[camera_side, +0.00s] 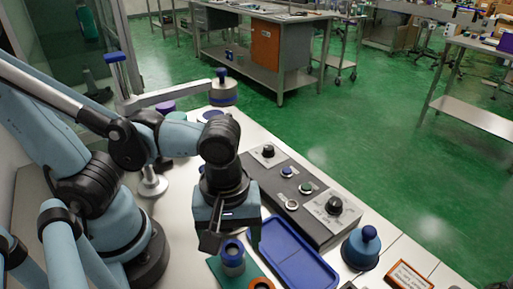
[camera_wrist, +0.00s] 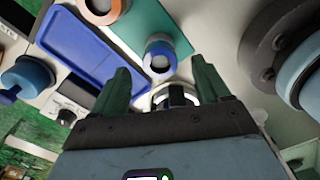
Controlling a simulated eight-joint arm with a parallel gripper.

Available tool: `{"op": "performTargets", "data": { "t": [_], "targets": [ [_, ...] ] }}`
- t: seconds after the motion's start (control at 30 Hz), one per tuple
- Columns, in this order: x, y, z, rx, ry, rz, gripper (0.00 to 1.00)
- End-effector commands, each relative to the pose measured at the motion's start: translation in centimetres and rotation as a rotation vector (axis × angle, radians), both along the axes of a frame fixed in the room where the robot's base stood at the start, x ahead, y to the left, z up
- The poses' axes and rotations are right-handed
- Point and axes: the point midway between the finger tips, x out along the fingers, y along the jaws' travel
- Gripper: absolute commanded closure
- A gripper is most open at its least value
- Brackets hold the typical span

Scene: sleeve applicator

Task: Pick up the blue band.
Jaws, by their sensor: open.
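The blue band (camera_wrist: 159,44) shows in the wrist view as a ring around a pale grey cylinder, ahead of and between my gripper's fingers. In the side view the band (camera_side: 232,259) sits on the upright cylinder, just below my gripper (camera_side: 232,238). My gripper (camera_wrist: 161,75) is open, with dark green fingers spread apart and nothing between them in its grasp. The side view does not show clearly how far above the band the fingertips are.
A blue tray (camera_side: 287,252) lies just right of the band. A control box (camera_side: 297,197) with knobs stands behind it, and a blue domed knob piece (camera_side: 362,246) farther right. An orange ring (camera_side: 262,284) lies near the band. A swing arm (camera_side: 170,96) stands at the back left.

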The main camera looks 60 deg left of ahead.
Motion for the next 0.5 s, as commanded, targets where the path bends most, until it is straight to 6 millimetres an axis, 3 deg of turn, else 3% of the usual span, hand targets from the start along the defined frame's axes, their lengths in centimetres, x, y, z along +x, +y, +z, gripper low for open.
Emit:
{"op": "performTargets", "data": {
  "t": [0.2, 0.5],
  "targets": [
    [0.1, 0.1, -1.9, -0.001, -0.001, 0.0, 0.24],
    [0.1, 0.1, -3.0, 0.0, -0.001, 0.0, 0.24]
  ]
}}
